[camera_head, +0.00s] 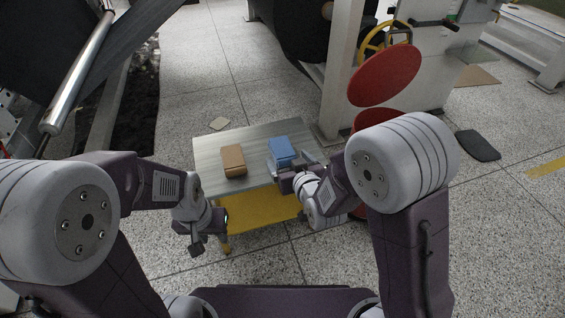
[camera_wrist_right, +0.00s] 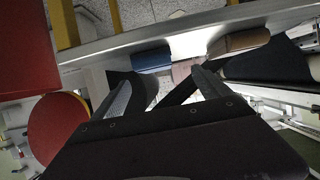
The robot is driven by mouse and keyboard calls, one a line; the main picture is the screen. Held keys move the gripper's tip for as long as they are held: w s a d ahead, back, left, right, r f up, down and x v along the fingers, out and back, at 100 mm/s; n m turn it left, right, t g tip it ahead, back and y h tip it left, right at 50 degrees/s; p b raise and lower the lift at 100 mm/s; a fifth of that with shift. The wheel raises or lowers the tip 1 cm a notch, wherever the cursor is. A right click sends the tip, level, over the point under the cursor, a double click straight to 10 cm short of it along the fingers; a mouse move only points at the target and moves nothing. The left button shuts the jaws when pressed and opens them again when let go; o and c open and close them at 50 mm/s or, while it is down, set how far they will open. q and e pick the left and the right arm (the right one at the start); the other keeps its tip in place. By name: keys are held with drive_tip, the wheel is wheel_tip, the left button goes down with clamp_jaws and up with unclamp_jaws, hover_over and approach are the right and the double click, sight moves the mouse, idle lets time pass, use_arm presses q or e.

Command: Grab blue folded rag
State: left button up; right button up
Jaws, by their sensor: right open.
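The blue folded rag (camera_head: 281,150) lies on the right part of a small grey-topped table (camera_head: 207,150) in the head view. It also shows in the right wrist view (camera_wrist_right: 152,61), beyond the fingertips and a little left of the middle. My right gripper (camera_head: 284,180) is at the near edge of the table, just in front of the blue rag and apart from it. In the right wrist view its fingers (camera_wrist_right: 168,84) are spread with nothing between them. My left gripper (camera_head: 196,245) hangs in front of the table's near left corner, away from the rag; its finger gap is too small to make out.
A brown folded rag (camera_head: 233,160) lies left of the blue one, also in the right wrist view (camera_wrist_right: 238,41). Red discs (camera_head: 384,76) and a white machine post (camera_head: 343,75) stand close to the table's right. The table's left part is clear.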

sight(283, 148)
drive_tip(key=shift+w, duration=0.3)
drive_tip(key=p+x, duration=0.1)
drive_tip(key=x, duration=0.2)
drive_tip(key=shift+w, duration=0.1)
drive_tip(key=b+x, duration=0.2)
drive_tip(key=x, duration=0.1)
drive_tip(key=b+x, duration=0.1)
drive_tip(key=x, duration=0.1)
drive_tip(key=shift+w+d+f, duration=0.1)
drive_tip(key=shift+w+d, duration=0.1)
drive_tip(key=shift+d, duration=0.05)
drive_tip(key=shift+w, duration=0.1)
drive_tip(key=shift+c, duration=0.4)
